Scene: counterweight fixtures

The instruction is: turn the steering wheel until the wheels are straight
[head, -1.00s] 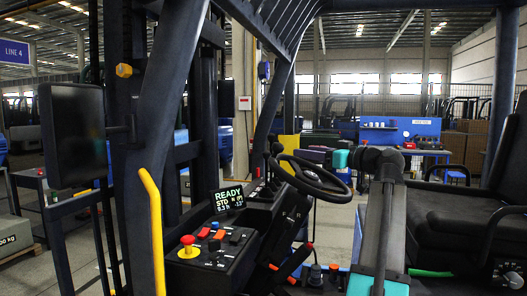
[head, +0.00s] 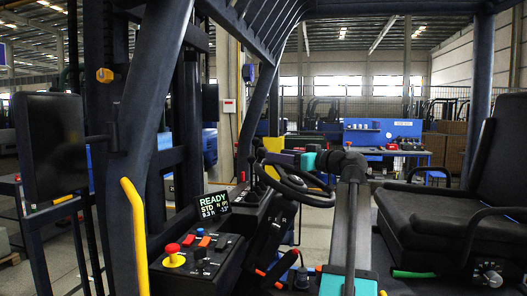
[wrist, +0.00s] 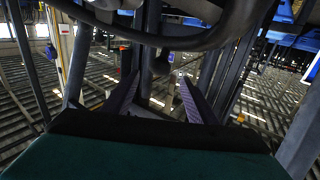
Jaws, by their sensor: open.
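The black steering wheel (head: 293,182) stands on its column in the middle of the head view, seen at a slant. In the wrist view its dark rim (wrist: 190,40) curves across the top. My gripper (head: 284,158), with a teal body and dark purplish fingers, is at the far upper side of the wheel. In the wrist view my gripper (wrist: 160,97) is open, its fingers apart, with a dark rounded part beyond them. I see no grip on the rim; contact cannot be told. The truck's road wheels are not in view.
The black seat (head: 440,205) is at right. A blue workbench (head: 375,132) is behind.

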